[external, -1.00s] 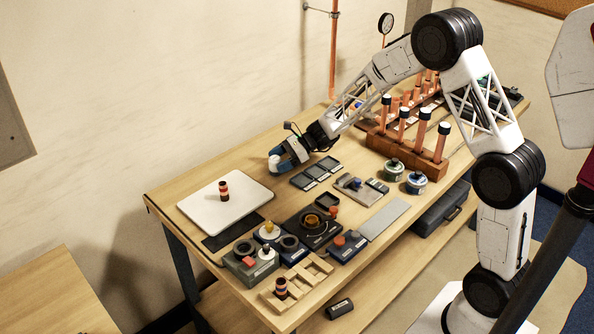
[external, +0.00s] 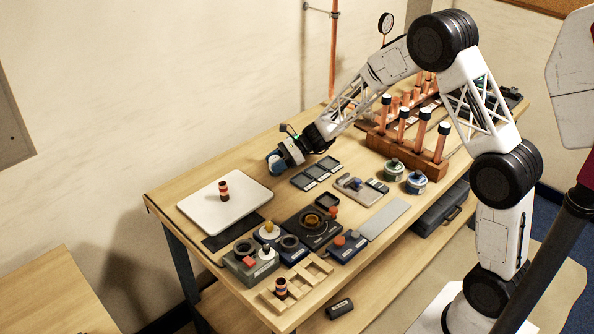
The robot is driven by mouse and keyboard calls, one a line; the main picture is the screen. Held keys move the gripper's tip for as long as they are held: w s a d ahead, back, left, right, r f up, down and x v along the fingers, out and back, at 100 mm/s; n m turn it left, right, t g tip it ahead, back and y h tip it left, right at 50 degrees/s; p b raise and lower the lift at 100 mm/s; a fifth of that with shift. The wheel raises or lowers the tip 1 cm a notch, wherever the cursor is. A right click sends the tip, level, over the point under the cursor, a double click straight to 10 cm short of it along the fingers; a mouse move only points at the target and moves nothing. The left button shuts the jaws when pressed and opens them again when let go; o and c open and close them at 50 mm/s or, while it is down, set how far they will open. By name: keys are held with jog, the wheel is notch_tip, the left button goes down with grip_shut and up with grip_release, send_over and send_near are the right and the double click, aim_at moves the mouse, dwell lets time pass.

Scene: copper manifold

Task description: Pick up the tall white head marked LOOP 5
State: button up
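My gripper (external: 275,163) is low over the back left of the table, right of the white board. Its blue fingertips point down and left, and I cannot tell whether they are apart or what lies between or behind them. No LOOP 5 lettering is legible in this view. I cannot tell whether either is the head marked LOOP 5.
Dark flat trays (external: 315,174) lie right of my gripper. A wooden rack (external: 422,153) holds upright copper pipes. A wooden slotted holder (external: 312,270) is at the front edge.

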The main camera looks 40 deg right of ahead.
aim_at(276, 158)
jog(key=c, duration=0.4)
jog(key=shift+r, duration=0.15)
jog(key=shift+r, duration=0.4)
notch_tip(276, 158, up, 3)
jog(key=shift+s+f, duration=0.15)
jog(key=shift+f, duration=0.05)
jog(key=s, duration=0.5)
jog(key=s+d+r, duration=0.1)
jog(key=s, duration=0.9)
jog(key=shift+s+d+r, duration=0.15)
jog(key=shift+s+d, duration=0.15)
jog(key=shift+d, duration=0.1)
